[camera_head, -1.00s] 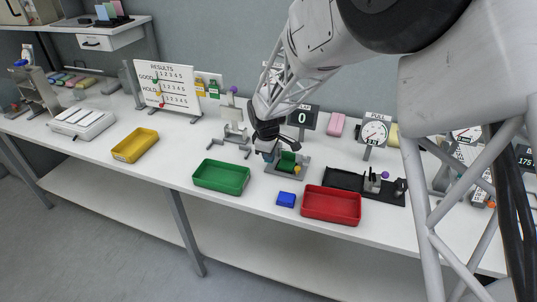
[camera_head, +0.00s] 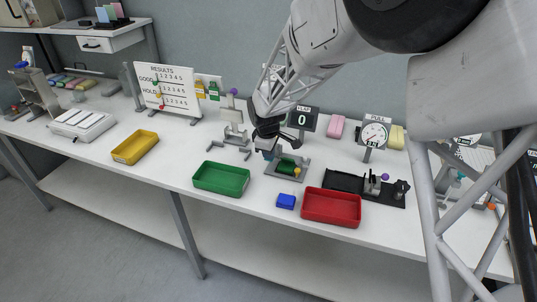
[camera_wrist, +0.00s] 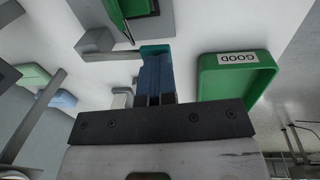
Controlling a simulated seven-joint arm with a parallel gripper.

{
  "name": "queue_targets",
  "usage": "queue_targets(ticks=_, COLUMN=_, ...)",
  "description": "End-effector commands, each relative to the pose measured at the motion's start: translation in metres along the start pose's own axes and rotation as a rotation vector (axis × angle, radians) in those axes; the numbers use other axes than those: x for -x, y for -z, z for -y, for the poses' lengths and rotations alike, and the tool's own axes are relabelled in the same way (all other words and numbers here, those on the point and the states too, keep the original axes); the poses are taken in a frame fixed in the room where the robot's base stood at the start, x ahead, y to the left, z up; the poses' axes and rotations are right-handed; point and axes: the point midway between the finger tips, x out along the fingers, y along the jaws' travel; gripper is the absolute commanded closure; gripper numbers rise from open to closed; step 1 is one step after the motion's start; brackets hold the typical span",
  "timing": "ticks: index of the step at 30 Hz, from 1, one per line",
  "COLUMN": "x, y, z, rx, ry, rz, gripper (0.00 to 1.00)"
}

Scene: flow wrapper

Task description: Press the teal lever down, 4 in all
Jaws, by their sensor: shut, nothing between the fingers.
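The teal lever shows as a small teal piece at my fingertips in the wrist view (camera_wrist: 155,49). In the head view it is a small teal patch (camera_head: 267,155) at the left side of the wrapper unit, mostly hidden by my gripper. My gripper (camera_head: 269,151) is shut and empty. Its blue fingers (camera_wrist: 155,75) reach to the teal piece and overlap it in the wrist view; I cannot tell whether they touch. The wrapper unit (camera_head: 287,178) has a grey base with a green part (camera_head: 287,167) on it. The counter display (camera_head: 303,118) behind reads 0.
The green tray (camera_head: 222,190), labelled GOOD in the wrist view (camera_wrist: 237,58), is left of the unit. A blue block (camera_head: 286,201) and red tray (camera_head: 331,221) stand in front. A PULL dial (camera_head: 374,131) and black fixture (camera_head: 344,181) are to the right.

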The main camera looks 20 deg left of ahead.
Motion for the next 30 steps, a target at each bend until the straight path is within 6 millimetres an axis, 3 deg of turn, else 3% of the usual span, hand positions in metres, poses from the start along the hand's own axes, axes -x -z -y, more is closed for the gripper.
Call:
queue_targets(ticks=11, x=0.001, y=0.0, z=0.0, rx=0.0, ry=0.001, rz=0.001, gripper=1.0)
queue_targets(ticks=17, x=0.01, y=0.0, z=-0.002, rx=0.0, ry=0.001, rz=0.0, gripper=1.0)
queue_targets(ticks=23, x=0.033, y=0.0, z=-0.006, rx=0.0, ry=-0.001, rz=0.0, gripper=1.0)
queue_targets(ticks=30, x=0.073, y=0.0, z=-0.013, rx=-0.001, ry=-0.002, rz=-0.002, gripper=1.0)
